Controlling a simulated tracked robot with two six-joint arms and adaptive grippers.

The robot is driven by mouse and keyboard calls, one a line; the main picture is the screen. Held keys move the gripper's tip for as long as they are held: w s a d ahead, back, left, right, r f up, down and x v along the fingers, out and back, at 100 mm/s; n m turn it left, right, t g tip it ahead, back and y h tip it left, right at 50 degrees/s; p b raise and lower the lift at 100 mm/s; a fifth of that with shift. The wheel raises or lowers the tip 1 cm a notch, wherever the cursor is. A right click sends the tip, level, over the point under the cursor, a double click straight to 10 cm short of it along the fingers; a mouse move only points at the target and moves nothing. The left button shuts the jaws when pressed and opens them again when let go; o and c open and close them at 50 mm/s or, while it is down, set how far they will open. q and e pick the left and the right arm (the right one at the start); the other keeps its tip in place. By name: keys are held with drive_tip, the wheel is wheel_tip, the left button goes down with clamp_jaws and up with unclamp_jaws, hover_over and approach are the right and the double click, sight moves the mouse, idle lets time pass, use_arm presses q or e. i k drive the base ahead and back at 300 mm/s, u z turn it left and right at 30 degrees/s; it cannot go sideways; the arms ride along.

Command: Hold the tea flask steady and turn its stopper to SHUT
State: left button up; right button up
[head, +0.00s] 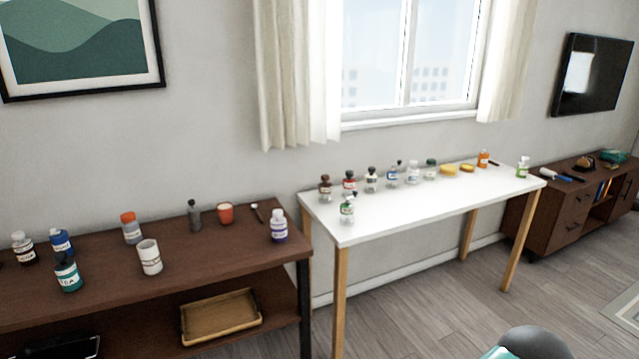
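A teal flask (68,278) with a dark top and a white label stands upright on the brown shelf table at the left of the head view. Its label seems to read TEA. The setting of its stopper is too small to read. Neither of my grippers shows in this view, and nothing touches the flask.
A blue bottle (61,242), a dark bottle (23,248) and a white mug (149,257) stand close around the flask. An orange-capped bottle (131,228) and a purple-labelled bottle (278,226) stand farther right. The white table (400,217) holds several small bottles.

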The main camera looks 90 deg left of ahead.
sight(61, 257)
drive_tip(key=z, duration=0.15)
drive_tip(key=i, duration=0.2)
drive_tip(key=u, duration=2.6)
drive_tip(key=i, duration=0.2)
drive_tip(key=u, duration=1.85)
drive_tip(key=k, duration=0.5)
drive_tip(key=u, duration=0.4)
drive_tip(key=i, duration=1.6)
drive_tip(key=z, duration=0.4)
